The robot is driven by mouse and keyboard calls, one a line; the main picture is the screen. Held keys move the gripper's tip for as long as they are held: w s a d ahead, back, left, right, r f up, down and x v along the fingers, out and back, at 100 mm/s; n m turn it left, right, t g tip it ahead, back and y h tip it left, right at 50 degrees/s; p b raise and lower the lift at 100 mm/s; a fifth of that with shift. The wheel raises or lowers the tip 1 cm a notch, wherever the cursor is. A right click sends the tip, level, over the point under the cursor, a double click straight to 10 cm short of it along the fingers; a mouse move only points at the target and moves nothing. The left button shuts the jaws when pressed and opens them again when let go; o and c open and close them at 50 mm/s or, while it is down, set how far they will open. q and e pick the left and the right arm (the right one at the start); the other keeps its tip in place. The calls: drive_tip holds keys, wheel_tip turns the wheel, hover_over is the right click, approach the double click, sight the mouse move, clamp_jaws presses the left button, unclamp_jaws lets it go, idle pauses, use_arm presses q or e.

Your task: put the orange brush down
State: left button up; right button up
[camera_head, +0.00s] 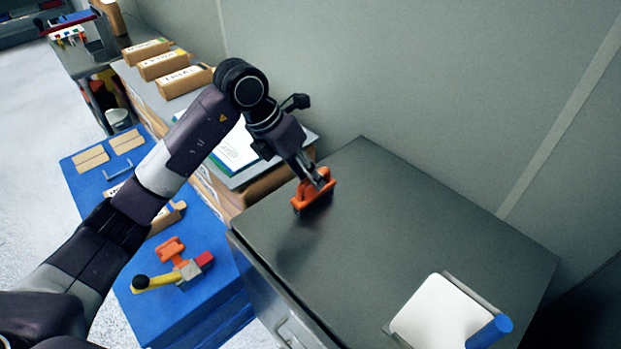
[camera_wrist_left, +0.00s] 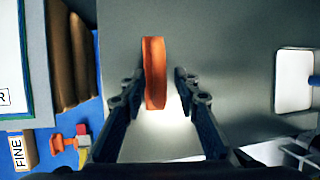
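The orange brush (camera_head: 314,190) is at the left back part of the dark grey cabinet top (camera_head: 400,220). It appears to rest on that surface. My left gripper (camera_head: 320,178) is right over it, pointing down. In the left wrist view the brush (camera_wrist_left: 153,73) shows as a narrow upright orange strip between the two fingers of the left gripper (camera_wrist_left: 160,78). The right-hand finger stands clear of the brush with a visible gap; the left-hand finger is close beside it. The fingers are apart. My right gripper is not in view.
A white square plate (camera_head: 440,315) with a blue cylinder (camera_head: 489,332) is at the cabinet's front right. A blue bench (camera_head: 215,290) at left carries an orange, yellow and red tool (camera_head: 180,268). Labelled boxes (camera_head: 163,64) stand behind. The cabinet's middle is clear; a grey wall borders it.

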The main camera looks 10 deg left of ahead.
use_arm(q)
drive_tip(key=b+v, duration=0.1)
drive_tip(key=v, duration=0.9)
drive_tip(key=shift+a+r, duration=0.2)
drive_tip(key=shift+r, duration=0.05)
drive_tip(key=shift+s, duration=0.1)
